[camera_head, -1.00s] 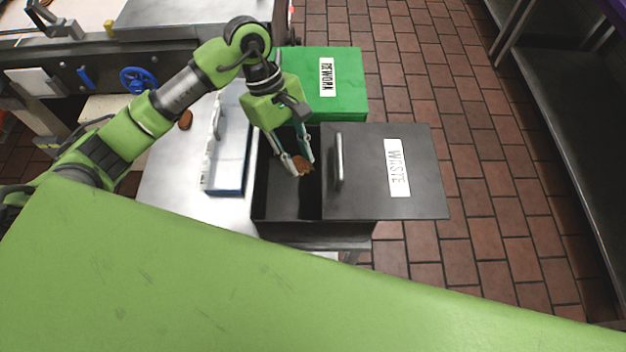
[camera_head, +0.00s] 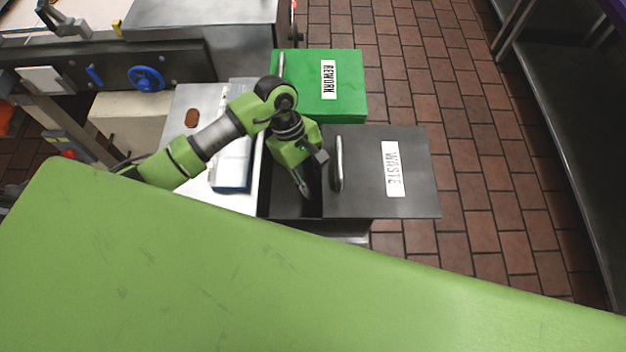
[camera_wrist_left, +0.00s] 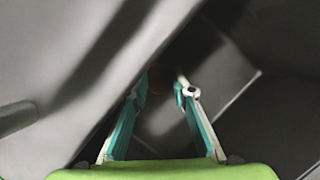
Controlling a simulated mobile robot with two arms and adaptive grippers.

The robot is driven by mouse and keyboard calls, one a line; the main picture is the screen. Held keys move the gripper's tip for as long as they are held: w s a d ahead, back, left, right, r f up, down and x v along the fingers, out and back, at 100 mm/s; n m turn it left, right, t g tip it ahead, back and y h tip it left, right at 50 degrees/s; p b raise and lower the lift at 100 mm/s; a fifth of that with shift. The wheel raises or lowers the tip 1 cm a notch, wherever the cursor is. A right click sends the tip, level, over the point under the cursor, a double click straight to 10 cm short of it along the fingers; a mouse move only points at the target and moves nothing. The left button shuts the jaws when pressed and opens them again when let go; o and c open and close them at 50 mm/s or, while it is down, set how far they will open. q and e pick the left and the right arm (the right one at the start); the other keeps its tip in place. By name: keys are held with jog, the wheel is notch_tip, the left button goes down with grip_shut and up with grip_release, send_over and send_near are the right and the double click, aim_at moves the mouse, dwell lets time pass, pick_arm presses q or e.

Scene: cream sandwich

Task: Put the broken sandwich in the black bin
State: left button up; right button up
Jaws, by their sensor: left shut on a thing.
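The black bin (camera_head: 283,206) has a half-open top. Its dark lid (camera_head: 362,190) with a handle and a WASTE label covers the right side. My left gripper (camera_head: 304,190) reaches down into the open left part of the bin. In the left wrist view its fingers (camera_wrist_left: 161,86) are shut on the broken sandwich (camera_wrist_left: 158,77), a dim brown piece between the tips, partly hidden. The bin's grey walls surround it there. In the head view the sandwich is hidden. My right gripper is not in view.
A green REWORK bin (camera_head: 345,100) stands behind the black bin. A metal table (camera_head: 178,145) at left holds another brown sandwich (camera_head: 191,118) and a blue-white tray (camera_head: 232,174). A conveyor machine with a blue handwheel (camera_head: 146,79) is at the back left.

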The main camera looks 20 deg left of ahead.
pick_arm(q)
jog(key=shift+f, duration=0.2)
jog(key=o, duration=0.7)
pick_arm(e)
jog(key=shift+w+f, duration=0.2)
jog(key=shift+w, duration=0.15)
pick_arm(q)
jog(key=shift+r, duration=0.1)
jog(key=shift+r, duration=0.1)
jog(key=shift+w+a+r, duration=0.15)
jog(key=shift+r, duration=0.05)
jog(key=b+v, duration=0.4)
jog(key=v, duration=0.7)
jog(key=shift+a+r, duration=0.1)
jog(key=shift+r, duration=0.2)
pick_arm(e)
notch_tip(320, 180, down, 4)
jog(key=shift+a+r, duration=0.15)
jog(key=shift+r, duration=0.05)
